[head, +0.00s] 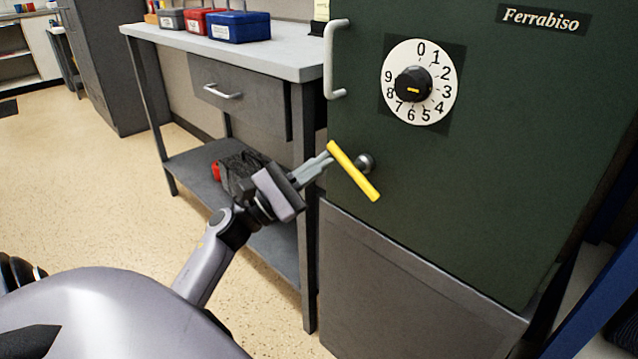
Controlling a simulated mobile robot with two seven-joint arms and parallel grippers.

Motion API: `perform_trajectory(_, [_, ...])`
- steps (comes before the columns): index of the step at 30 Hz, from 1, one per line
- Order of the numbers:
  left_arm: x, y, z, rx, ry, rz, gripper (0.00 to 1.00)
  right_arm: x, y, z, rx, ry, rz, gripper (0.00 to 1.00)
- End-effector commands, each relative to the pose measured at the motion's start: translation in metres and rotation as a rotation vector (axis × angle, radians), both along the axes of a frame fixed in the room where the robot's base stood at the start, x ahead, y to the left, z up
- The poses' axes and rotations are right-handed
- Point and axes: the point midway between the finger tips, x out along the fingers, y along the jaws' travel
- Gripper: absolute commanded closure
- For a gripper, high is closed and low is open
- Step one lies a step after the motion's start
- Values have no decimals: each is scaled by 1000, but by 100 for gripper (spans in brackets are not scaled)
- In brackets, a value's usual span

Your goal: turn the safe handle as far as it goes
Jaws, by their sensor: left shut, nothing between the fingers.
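The safe (500,150) is a dark green box on a grey stand at the right. Its handle (354,172) is a yellow bar on a metal hub, tilted from upper left to lower right. A white number dial (420,82) with a black knob sits above it. My left gripper (328,157) is shut and empty, with its fingertips at the upper left end of the yellow bar. I cannot tell whether they touch it. My right gripper is not in view.
A grey workbench (290,62) with a drawer and lower shelf stands left of the safe, close behind my left arm. It carries grey, red and blue boxes (239,27). A white pull bar (337,60) is on the safe's left edge. The floor at left is clear.

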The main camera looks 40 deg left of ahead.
Motion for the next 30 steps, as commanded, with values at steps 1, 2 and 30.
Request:
perform_trajectory(1, [0, 0, 0, 51, -9, -1, 100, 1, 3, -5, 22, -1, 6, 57])
perform_trajectory(2, [0, 0, 1, 79, -10, -1, 100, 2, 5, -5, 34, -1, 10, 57])
perform_trajectory(30, [0, -6, 27, 498, -38, -2, 100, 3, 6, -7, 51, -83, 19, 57])
